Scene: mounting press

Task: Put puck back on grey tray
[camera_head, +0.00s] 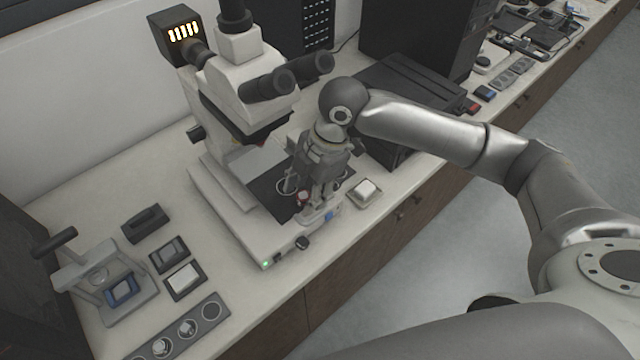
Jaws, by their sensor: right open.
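The grey tray (152,352) is a long strip with round wells at the front left of the bench. Some wells hold round, light pieces, and the well at its right end looks empty. My right gripper (312,206) points down over the dark stage of the white microscope (229,189), at its front right. It is open. I cannot make out a puck between or under its fingers; the fingers and stage parts hide that spot. The mounting press (88,270), with a blue part (122,290) at its base, stands at the left. My left gripper is not in view.
Two small dark holders, one with a grey pad (170,254) and one with a white pad (184,279), and a black block (144,222) lie between press and microscope. A small white-topped dish (366,191) sits right of the gripper. A black case (425,90) stands behind it.

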